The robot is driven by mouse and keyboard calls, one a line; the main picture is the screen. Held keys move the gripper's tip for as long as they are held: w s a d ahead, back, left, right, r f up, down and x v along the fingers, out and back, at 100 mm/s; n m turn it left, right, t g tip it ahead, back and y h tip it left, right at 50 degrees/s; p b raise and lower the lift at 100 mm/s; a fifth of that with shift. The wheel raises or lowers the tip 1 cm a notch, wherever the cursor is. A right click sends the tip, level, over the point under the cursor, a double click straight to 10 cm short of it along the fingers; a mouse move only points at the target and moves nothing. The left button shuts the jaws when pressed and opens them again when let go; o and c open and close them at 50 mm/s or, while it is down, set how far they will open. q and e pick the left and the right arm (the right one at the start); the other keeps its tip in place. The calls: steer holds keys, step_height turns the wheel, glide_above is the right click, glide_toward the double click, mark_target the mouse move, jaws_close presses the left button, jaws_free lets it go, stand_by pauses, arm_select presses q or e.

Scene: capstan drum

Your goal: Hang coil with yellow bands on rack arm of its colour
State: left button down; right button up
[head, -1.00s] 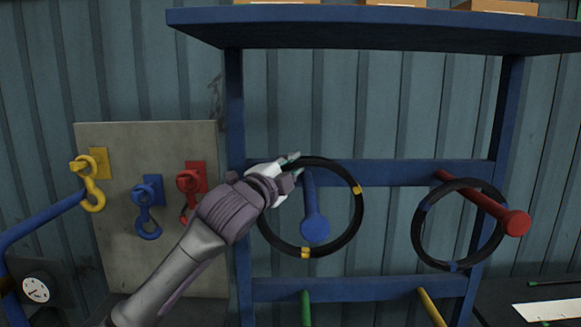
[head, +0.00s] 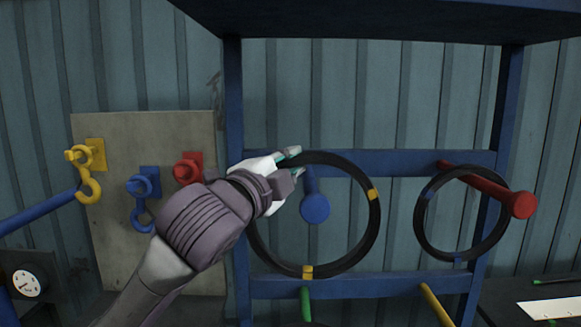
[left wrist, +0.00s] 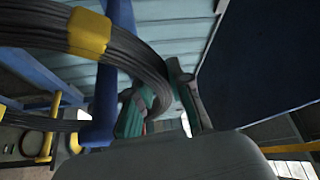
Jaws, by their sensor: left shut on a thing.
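The black coil with yellow bands (head: 373,231) hangs upright in the head view. My left gripper (head: 294,163) is shut on its upper left rim. In the left wrist view the coil (left wrist: 140,52) runs between my left gripper's fingers (left wrist: 160,97), with a yellow band close by. The round end of the blue rack arm (head: 315,209) shows inside the ring; I cannot tell whether the coil is still around that arm or in front of it. The yellow rack arm (head: 436,304) is lower right, partly cut off by the picture edge. My right gripper is not in view.
A coil with blue bands (head: 421,235) hangs on the red arm (head: 490,190) to the right. A green arm (head: 305,302) is below the held coil. A hook board (head: 112,212) stands left. The rack's top shelf (head: 400,22) is above.

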arm_select(q)
steer(key=s+r+p, duration=0.1)
steer(key=s, duration=1.7)
steer(key=shift+r, duration=0.15)
